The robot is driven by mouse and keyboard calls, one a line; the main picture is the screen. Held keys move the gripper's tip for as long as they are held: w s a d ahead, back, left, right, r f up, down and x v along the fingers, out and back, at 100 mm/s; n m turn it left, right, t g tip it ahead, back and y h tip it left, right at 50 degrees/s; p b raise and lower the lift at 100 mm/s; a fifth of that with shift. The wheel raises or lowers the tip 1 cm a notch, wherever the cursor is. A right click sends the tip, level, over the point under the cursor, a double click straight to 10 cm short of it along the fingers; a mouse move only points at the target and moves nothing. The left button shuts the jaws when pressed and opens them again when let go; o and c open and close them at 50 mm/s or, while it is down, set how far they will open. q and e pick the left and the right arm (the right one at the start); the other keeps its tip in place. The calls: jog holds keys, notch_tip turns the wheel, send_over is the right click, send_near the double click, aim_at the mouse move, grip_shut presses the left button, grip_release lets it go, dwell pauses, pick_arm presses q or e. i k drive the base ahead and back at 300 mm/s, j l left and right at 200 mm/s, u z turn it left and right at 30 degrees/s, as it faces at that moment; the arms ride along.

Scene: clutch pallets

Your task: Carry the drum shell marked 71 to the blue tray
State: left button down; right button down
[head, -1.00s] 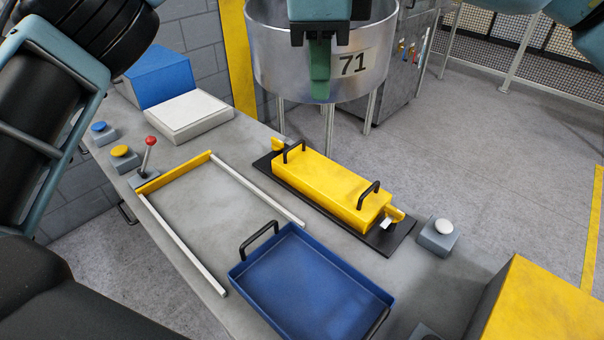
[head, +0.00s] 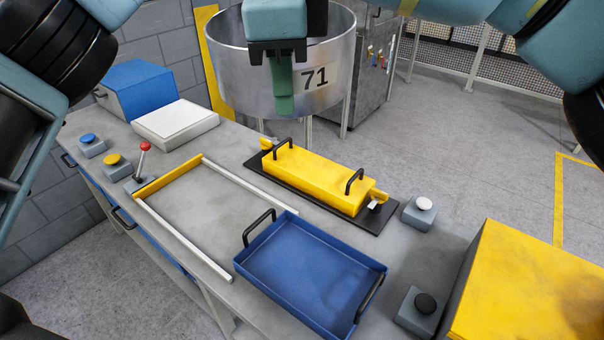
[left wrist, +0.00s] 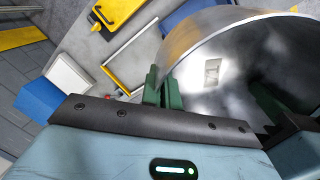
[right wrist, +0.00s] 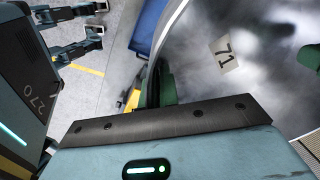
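The drum shell marked 71 (head: 330,88) is a wide, open silver cylinder behind the bench; thin legs show below it. My right gripper (head: 283,88) is at its near wall, one green finger outside, left of the label. In the right wrist view its fingers (right wrist: 162,88) are close together at the drum's edge. In the left wrist view my left gripper's green fingers (left wrist: 162,92) also sit close together on the rim, with the drum's inside (left wrist: 235,50) beyond. The left gripper does not show clearly in the head view. The blue tray (head: 262,285), empty with black handles, sits on the bench's near edge.
A yellow case (head: 318,182) on a black base lies between drum and tray. A yellow-backed rail frame (head: 178,172), a red-knobbed lever (head: 144,150) and button boxes stand on the bench (head: 195,205). A yellow box (head: 535,290) is at lower right. Open floor lies right.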

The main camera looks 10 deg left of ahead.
aim_at(310, 273)
jog(key=k+j, duration=0.15)
jog(key=k, duration=0.4)
jog(key=k+j, duration=0.15)
jog(key=k, duration=0.4)
